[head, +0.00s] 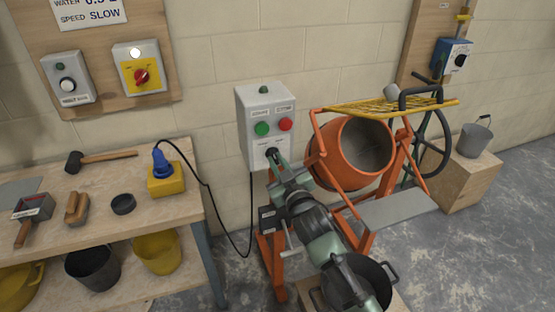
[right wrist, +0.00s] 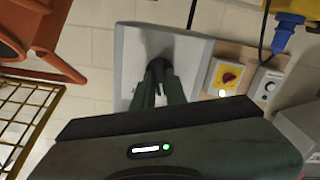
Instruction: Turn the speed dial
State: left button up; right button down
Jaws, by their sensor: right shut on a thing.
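The grey control box (head: 264,108) on the orange stand has a green button (head: 262,129) and a red button (head: 285,124) on its front. The black speed dial (head: 270,151) is low on that front and mostly hidden by my fingers. My right gripper (head: 276,158) is shut on the dial, its arm reaching up from the lower right. My left gripper is not in view.
An orange mixer drum (head: 353,152) with a yellow guard grid (head: 385,107) stands right of the box. A workbench (head: 112,178) with tools stands left. A red switch (head: 142,76) and a grey knob box (head: 68,79) are on the wall board. A black tub (head: 372,270) is below my arm.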

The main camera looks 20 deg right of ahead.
jog(key=shift+n+p, duration=0.3)
jog(key=shift+n, duration=1.2)
jog(key=c, duration=1.4)
grip_release()
jog(key=shift+c, duration=0.2)
jog(key=shift+s, duration=0.1)
jog(key=s+b, duration=0.1)
jog(key=s, duration=0.6)
jog(key=shift+s, duration=0.3)
jog(key=shift+d, duration=0.1)
